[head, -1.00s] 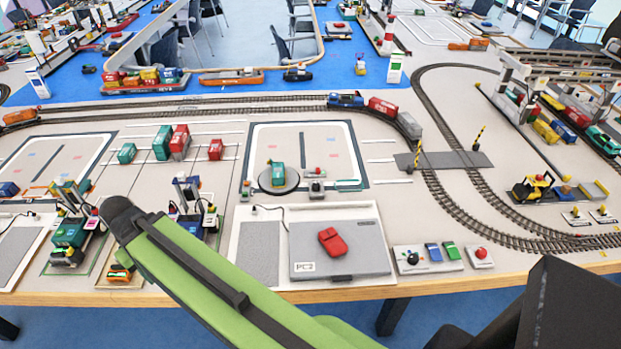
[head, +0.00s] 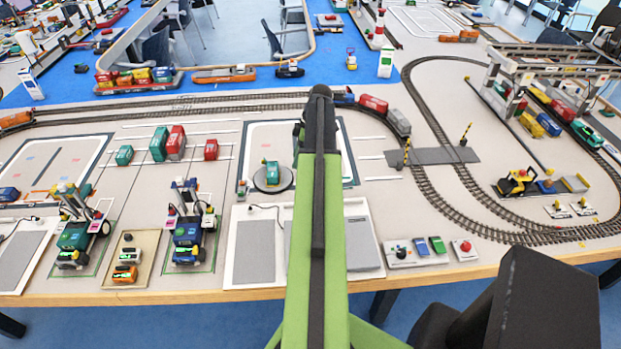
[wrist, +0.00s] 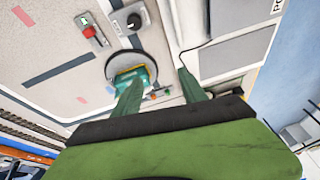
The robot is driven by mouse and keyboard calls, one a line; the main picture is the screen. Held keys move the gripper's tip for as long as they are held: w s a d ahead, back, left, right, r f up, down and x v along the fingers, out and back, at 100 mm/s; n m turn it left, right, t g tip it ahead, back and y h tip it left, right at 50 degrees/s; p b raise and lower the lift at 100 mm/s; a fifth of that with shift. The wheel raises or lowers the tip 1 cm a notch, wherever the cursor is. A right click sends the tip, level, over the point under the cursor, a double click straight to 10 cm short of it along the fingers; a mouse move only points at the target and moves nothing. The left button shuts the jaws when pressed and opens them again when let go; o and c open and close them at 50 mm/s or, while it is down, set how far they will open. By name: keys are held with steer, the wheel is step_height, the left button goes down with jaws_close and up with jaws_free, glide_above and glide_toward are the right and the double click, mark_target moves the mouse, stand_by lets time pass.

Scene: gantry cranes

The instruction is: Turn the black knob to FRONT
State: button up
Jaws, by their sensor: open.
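A small grey box with a black knob (wrist: 134,20) shows at the top of the wrist view, beside the dark round turntable. The knob has a pale mark; I cannot read any labels. Another black knob (head: 401,251) sits at the left end of a pale control panel (head: 428,262) near the table's front edge in the head view. My gripper (wrist: 158,80) is open and empty, with its two green fingers apart. One finger overlaps the turntable in the wrist view, and the boxed knob lies beyond the fingertips. In the head view my arm hides the gripper and that box.
The turntable (head: 287,181) carries a teal block (wrist: 120,77). A box with a red lever (wrist: 92,32) stands near the boxed knob. A red button (head: 465,246) sits right of the control panel. Toy vehicles (head: 187,240) stand left of my arm; rail tracks curve at right.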

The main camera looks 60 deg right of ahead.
steer(key=s+d+r+n+t, duration=0.1)
steer(key=s+d+r, duration=0.1)
steer(key=s+d, duration=0.65)
steer(key=b+x, duration=1.5)
steer(key=x, duration=0.2)
steer(key=shift+s+f, duration=0.1)
steer(key=shift+f, duration=0.1)
steer(key=shift+w+a+f+b, duration=0.25)
steer(key=shift+f+b, duration=0.05)
steer(key=shift+b, duration=0.1)
steer(key=shift+r, duration=0.1)
